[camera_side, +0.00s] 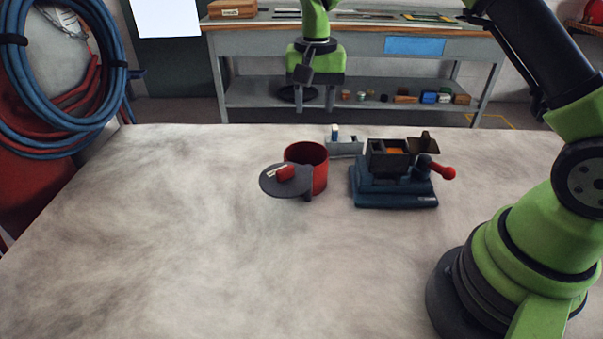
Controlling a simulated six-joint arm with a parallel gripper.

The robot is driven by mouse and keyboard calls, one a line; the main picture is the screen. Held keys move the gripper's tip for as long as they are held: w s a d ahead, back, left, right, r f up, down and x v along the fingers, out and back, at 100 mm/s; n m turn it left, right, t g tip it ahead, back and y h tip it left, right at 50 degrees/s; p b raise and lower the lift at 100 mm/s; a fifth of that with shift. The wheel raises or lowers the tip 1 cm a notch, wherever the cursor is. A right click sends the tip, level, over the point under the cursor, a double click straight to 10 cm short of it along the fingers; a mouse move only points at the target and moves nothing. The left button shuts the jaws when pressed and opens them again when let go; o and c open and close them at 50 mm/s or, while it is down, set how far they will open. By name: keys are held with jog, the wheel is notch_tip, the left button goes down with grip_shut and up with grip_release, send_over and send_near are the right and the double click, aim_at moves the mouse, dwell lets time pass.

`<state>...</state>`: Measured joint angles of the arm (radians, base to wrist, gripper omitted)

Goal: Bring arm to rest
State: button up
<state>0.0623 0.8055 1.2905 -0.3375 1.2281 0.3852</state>
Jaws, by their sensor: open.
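My gripper (315,97) hangs high above the far side of the table, with its two fingers pointing down and spread apart. Nothing shows between the fingers. It is clear of the objects on the table. My green and black arm rises at the right and runs out of the top of the view.
On the table (150,240) stand a red cylinder (320,170) with a dark round lid (273,185) beside it, a dark blue machine (393,190) with a red-knobbed lever (445,172), and a small grey block (345,149). A workbench (300,42) stands behind. The table's front and left are bare.

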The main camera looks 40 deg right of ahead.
jog(key=shift+r, duration=1)
jog(key=s+a+r+n+t+y, duration=0.1)
jog(key=s+a+r+n+t, duration=0.25)
jog(key=s+r, duration=0.9)
jog(key=s+a+n+t+y, duration=0.1)
jog(key=s+t, duration=0.2)
jog(key=s, duration=0.9)
jog(key=shift+a+t, duration=0.3)
jog(key=shift+t, duration=0.05)
jog(key=shift+r+n, duration=0.1)
jog(key=shift+n, duration=0.15)
jog(key=shift+c, duration=0.4)
